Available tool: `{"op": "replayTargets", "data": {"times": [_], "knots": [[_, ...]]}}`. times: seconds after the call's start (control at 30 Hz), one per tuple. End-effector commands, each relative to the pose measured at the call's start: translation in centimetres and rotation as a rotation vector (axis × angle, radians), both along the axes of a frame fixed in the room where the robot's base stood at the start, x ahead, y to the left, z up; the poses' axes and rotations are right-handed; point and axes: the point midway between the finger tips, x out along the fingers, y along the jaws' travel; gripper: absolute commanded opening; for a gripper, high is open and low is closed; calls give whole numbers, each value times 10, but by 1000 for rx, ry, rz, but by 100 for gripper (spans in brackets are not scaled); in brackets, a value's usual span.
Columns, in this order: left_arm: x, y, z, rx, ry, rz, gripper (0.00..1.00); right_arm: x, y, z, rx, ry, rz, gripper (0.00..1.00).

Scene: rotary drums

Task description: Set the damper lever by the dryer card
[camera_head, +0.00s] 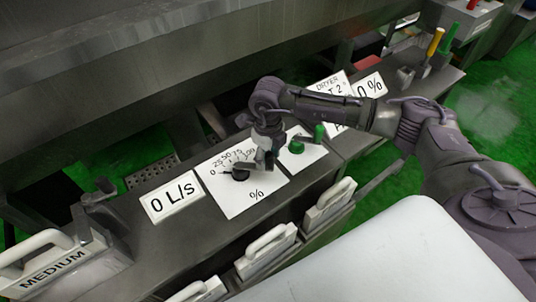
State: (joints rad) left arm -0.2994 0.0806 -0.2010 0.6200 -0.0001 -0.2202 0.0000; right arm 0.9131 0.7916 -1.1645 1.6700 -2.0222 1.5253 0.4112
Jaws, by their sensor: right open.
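A white dial plate (228,202) marked 0 to 100 and % lies on the grey console. Its lever (240,173) has a black round hub, and its arm seems to point right, toward the high end of the scale. My right gripper (266,158) is open and hangs over the right part of this plate, at or close to the lever's end. I cannot tell whether it touches. The dryer card (333,84) stands behind my right arm, which hides much of its text; "DRYER" and a "2" show. My left gripper is out of view.
A "0 L/s" sign (171,199) is left of the dial, and a "0 %" sign (370,86) is at the back. A green knob (296,147) sits right of the dial.

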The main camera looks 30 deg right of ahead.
Motion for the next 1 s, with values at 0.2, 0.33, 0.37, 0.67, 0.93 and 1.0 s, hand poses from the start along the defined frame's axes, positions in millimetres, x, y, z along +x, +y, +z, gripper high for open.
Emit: {"op": "replayTargets", "data": {"times": [0.2,0.33,0.37,0.67,0.93,1.0], "knots": [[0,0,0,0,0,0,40,0,0,0,0,0,1,53],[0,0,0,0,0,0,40,0,0,0,0,0,1,31],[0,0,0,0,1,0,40,0,0,0,0,0,1,26],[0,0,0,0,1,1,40,0,0,0,1,0,1,0],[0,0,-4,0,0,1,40,-5,4,-2,1,0,-55,0],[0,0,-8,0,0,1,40,-9,6,-3,0,2,-116,0]]}}
